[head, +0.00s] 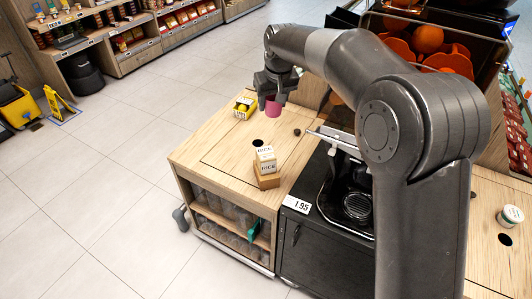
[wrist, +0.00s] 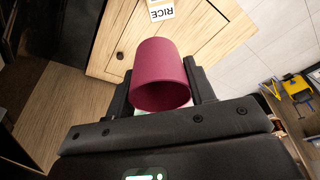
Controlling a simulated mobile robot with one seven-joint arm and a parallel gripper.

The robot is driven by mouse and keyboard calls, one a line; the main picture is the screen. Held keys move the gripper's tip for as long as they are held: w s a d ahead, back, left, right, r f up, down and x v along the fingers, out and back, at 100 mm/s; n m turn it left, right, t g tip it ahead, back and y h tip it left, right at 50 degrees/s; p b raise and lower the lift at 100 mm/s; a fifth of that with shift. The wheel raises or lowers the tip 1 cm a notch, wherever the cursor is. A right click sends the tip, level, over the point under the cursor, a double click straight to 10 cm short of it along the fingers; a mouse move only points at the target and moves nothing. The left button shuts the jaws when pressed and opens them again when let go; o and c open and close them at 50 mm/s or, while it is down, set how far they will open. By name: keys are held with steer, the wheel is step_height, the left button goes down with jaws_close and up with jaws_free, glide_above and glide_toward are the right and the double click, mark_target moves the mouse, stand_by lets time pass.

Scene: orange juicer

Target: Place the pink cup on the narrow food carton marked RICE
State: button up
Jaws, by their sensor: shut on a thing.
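The pink cup (head: 273,106) is held by my gripper (head: 273,92) above the wooden counter. In the wrist view the pink cup (wrist: 161,76) sits between the two fingers of my gripper (wrist: 160,95), its open rim facing the camera. The narrow carton marked RICE (head: 265,162) stands on the counter near its front edge, and its lower part rests on or against a brown block. In the wrist view the RICE carton (wrist: 161,8) is at the top, cut by the frame edge. The cup is apart from the carton, farther back on the counter.
A small dark round thing (head: 297,132) and a dark hole (head: 257,142) are on the wooden top (head: 215,150). The black juicer (head: 345,190) stands right of the carton. The counter left of the carton is clear.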

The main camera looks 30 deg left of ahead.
steer(key=a+x, duration=0.1)
steer(key=x, duration=0.8)
glide_above(264, 150)
steer(key=shift+n, duration=0.4)
steer(key=f, duration=0.3)
steer(key=d+f, duration=0.1)
steer(key=shift+s+f, duration=0.2)
steer(key=shift+s, duration=0.1)
steer(key=shift+f, duration=2.65)
steer(key=shift+f, duration=0.1)
steer(key=o, duration=0.9)
steer(key=shift+o, duration=0.2)
steer(key=v, duration=1.2)
steer(key=shift+d+r, duration=0.15)
steer(key=shift+r, duration=0.05)
